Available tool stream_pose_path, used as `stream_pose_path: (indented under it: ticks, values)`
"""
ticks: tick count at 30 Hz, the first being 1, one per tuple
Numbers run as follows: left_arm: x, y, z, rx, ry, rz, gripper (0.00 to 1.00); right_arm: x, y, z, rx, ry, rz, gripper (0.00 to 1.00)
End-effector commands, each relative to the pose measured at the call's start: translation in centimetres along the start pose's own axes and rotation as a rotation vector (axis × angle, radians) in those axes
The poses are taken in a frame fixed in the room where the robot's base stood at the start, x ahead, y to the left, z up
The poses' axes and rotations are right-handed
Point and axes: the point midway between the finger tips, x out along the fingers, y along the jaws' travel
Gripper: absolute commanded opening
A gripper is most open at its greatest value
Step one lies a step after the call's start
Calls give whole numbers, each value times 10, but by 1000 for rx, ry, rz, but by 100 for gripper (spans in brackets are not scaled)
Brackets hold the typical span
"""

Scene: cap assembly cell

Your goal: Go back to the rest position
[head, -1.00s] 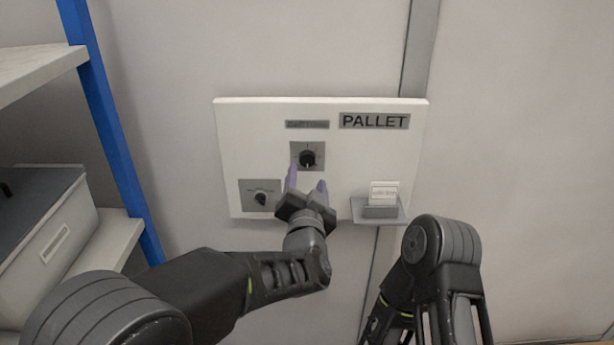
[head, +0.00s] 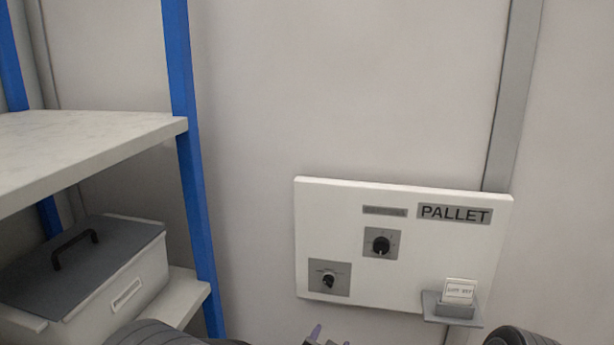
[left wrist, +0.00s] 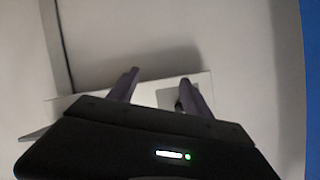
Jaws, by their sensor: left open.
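My left gripper (head: 328,338) shows only its purple fingertips at the bottom edge of the head view, below the white panel (head: 335,215). In the left wrist view the two purple fingers (left wrist: 158,92) are apart with nothing between them, and part of the panel (left wrist: 145,97) lies beyond them. The panel carries an upper black knob (head: 381,245) and a lower knob (head: 328,281). The left gripper is clear of both in the head view. My right gripper is not in view; only a rounded part of my right arm shows at the bottom right.
A shelf rack with a blue post (head: 192,170) stands at the left, with a lidded box (head: 135,275) on its lower shelf. A small grey holder (head: 452,309) with a white card (head: 460,290) juts from the panel's lower right. The wall above the panel is bare.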

Motion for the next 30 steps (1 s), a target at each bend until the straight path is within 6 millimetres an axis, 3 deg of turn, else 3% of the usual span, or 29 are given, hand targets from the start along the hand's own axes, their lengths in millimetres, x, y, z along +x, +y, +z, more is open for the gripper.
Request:
stream_pose_path:
  ticks: [1, 5, 9, 13, 15, 18, 21, 30]
  values:
    - [1, -2, 48, -48, -87, 28, 57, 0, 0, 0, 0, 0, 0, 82]
    - [-16, 7, 155, -198, -296, 107, 57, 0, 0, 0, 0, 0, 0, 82]
    - [-62, 28, 260, -400, -540, 182, 57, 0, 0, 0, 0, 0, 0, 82]
    - [-125, 59, 333, -609, -769, 242, 57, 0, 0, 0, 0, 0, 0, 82]
    - [-159, 76, 358, -715, -875, 266, 57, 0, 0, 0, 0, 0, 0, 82]
    - [-199, 97, 378, -833, -993, 293, 57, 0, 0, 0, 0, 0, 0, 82]
    - [-222, 109, 385, -904, -1060, 307, 57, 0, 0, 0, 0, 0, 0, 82]
    - [-231, 114, 387, -931, -1086, 312, 57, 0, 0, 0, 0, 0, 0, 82]
